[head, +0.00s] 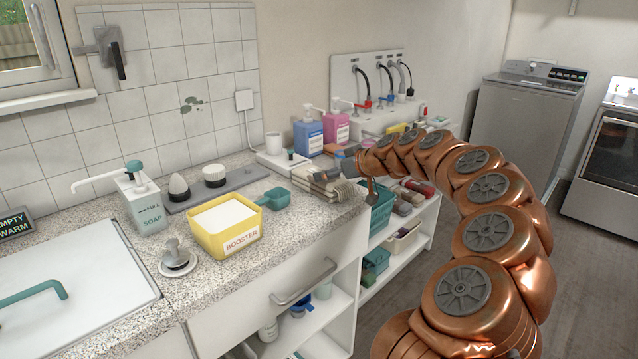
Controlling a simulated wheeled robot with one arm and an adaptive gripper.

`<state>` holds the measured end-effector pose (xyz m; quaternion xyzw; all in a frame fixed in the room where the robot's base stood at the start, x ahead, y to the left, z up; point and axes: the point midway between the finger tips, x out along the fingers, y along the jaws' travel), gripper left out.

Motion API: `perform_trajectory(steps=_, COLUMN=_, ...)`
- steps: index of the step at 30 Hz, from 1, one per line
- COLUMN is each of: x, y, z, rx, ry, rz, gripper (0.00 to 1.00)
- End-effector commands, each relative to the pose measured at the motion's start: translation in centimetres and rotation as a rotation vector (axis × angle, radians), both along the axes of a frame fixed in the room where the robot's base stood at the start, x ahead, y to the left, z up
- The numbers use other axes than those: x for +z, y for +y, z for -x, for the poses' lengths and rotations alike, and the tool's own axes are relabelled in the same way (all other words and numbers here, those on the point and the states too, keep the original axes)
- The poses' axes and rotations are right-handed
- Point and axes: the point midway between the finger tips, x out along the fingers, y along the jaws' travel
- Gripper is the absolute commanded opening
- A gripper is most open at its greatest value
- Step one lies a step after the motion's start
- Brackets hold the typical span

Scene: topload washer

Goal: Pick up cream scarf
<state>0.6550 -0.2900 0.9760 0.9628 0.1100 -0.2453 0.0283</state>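A cream folded cloth with stripes, which looks like the cream scarf (318,181), lies at the back right end of the speckled counter, near its edge. My copper arm reaches in from the right. My gripper (348,170) is at the right side of the cloth, very close to it. The gripper is small in this view and its fingers partly blend with the cloth, so I cannot tell whether they touch it or how far apart they are.
A yellow booster tub (225,228), a teal scoop (274,199) and a soap dispenser (140,198) stand on the counter. Blue (308,134) and pink (337,127) bottles stand behind the cloth. Shelves with a teal basket (381,212) are below my arm. The washer (524,118) is at right.

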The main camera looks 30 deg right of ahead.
Motion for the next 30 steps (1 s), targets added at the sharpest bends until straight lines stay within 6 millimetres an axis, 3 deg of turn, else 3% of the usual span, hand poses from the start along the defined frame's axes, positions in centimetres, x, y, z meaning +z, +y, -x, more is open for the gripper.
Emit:
perform_trajectory(steps=15, x=-2.6, y=1.3, z=-4.0, rx=0.002, ry=0.002, rz=0.0, gripper=1.0)
perform_trajectory(steps=24, x=-2.9, y=1.3, z=-4.4, rx=0.0, ry=0.001, rz=0.0, gripper=1.0)
perform_trajectory(steps=30, x=-2.9, y=1.3, z=-4.4, rx=0.001, ry=0.001, rz=0.0, gripper=0.79)
